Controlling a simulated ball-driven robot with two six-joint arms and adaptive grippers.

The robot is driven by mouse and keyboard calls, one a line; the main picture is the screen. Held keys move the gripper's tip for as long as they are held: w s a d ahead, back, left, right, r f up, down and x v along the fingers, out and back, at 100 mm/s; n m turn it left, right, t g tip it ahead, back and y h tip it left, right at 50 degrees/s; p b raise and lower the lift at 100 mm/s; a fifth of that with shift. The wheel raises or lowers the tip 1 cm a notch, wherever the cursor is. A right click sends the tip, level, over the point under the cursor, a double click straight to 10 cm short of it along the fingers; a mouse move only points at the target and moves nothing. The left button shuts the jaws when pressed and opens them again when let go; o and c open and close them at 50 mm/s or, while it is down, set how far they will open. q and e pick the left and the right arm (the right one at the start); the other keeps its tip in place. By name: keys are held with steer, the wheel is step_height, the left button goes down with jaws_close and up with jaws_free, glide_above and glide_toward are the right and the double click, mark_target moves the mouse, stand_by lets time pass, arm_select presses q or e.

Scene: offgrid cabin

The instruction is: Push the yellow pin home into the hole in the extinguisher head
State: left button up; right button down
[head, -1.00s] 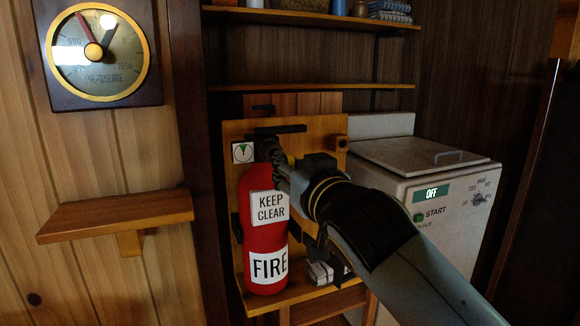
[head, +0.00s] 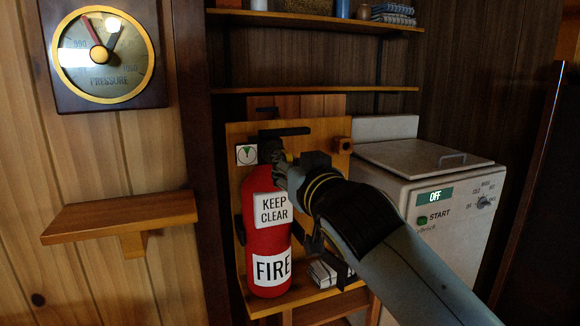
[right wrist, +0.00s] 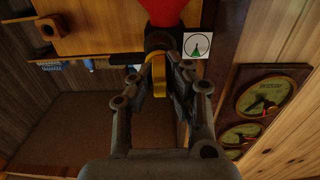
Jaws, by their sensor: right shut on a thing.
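The red fire extinguisher (head: 267,240) stands upright on a wooden wall bracket, with KEEP CLEAR and FIRE labels. Its dark head (head: 268,140) is partly hidden behind my right gripper (head: 276,166). In the right wrist view the red body (right wrist: 168,10) and dark head (right wrist: 158,42) are at the top. My right gripper (right wrist: 160,88) is shut on the yellow pin (right wrist: 158,74), whose ring end shows between the fingers, close against the head. The hole and the pin's shaft are hidden, so I cannot tell how deep the pin sits. My left gripper is not in view.
A small gauge plate (head: 246,154) sits beside the head. A wooden backboard (head: 330,132) is behind it. A white appliance (head: 425,175) reading OFF stands to the right. A shelf (head: 120,214) and a pressure dial (head: 102,55) are on the left wall.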

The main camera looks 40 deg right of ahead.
steer(key=shift+x, duration=0.85)
steer(key=c, duration=1.3)
jaws_free()
steer(key=shift+o, duration=0.2)
steer(key=v, duration=1.2)
